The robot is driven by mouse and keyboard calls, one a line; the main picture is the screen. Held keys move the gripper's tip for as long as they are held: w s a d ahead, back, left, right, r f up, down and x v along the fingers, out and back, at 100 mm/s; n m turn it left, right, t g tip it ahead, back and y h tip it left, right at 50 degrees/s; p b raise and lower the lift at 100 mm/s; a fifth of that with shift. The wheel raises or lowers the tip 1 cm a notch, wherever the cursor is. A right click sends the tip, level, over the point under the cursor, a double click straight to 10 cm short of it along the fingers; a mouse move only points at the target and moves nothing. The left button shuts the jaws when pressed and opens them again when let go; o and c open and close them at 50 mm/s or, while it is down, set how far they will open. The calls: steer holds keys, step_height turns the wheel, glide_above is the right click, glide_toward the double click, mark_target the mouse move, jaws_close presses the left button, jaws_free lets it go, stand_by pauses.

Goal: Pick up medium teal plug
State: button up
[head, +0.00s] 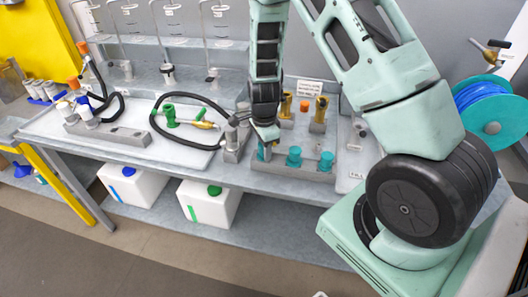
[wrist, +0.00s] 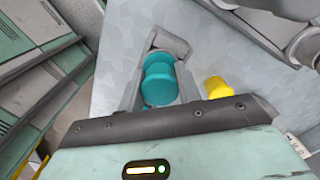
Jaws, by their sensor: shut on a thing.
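A teal plug (wrist: 160,82) lies between the fingers of my gripper (wrist: 165,48) in the wrist view, and the fingers are shut on it. In the head view my gripper (head: 265,140) points down at the left end of a grey rack (head: 283,170). The held teal plug (head: 262,154) is partly hidden there by the gripper, and I cannot tell whether it is clear of the rack. Two other teal plugs, one in the middle (head: 294,158) and one on the right (head: 326,161), stand upright in the rack.
Yellow plugs (head: 286,105) stand behind the rack. A green fitting (head: 171,116) and a black hose (head: 178,140) lie on a white tray to the left. A teal reel with blue hose (head: 485,103) is at the right. White containers (head: 208,205) sit below the bench.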

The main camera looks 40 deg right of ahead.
step_height(320, 180, up, 10)
steer(key=shift+b, duration=0.6)
